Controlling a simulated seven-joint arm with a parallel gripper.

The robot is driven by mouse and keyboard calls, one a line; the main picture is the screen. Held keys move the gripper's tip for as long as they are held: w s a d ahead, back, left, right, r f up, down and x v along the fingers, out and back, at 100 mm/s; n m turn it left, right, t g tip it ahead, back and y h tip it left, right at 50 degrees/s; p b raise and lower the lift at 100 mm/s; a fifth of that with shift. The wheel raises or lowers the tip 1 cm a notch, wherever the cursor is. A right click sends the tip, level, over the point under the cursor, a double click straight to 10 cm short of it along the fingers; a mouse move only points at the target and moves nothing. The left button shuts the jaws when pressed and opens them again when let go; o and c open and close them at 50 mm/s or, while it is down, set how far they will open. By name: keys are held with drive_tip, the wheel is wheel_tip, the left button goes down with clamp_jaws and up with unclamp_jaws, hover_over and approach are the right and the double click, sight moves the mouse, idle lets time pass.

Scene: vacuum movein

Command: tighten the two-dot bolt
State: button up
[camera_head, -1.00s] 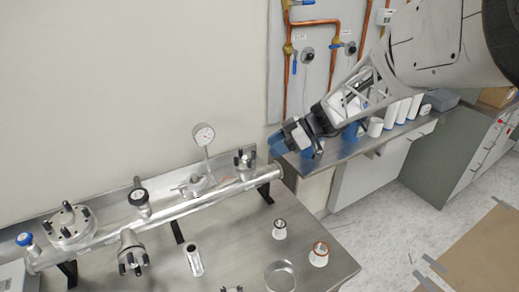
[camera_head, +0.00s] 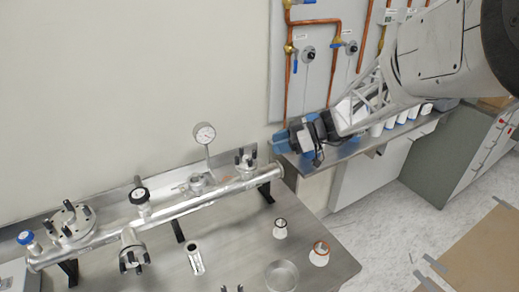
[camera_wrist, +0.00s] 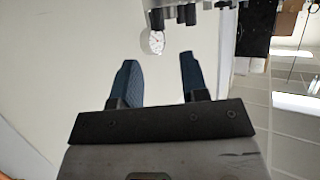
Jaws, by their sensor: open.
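A steel pipe manifold (camera_head: 158,218) lies along the back of the metal table. It carries a left flange (camera_head: 69,224), a front flange (camera_head: 131,256) and a right-end port (camera_head: 245,160), each with black bolts. Dots on the bolts are too small to see, so I cannot tell which is the two-dot bolt. My gripper (camera_head: 279,143) is above and right of the manifold's right end, apart from it. In the wrist view its blue fingers (camera_wrist: 158,78) are spread with nothing between them. Black bolts on a metal fitting (camera_wrist: 188,14) show beyond, at the top.
A gauge (camera_head: 204,133) stands up from the pipe. A black-knobbed valve (camera_head: 140,198) and a blue-knobbed valve (camera_head: 27,239) rise left of it. Loose fittings (camera_head: 280,228) and a ring (camera_head: 282,275) sit at the front. Copper pipes (camera_head: 335,60) run behind my arm.

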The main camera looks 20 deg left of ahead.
sight(255, 150)
drive_tip(key=shift+x, duration=3.3)
clamp_jaws()
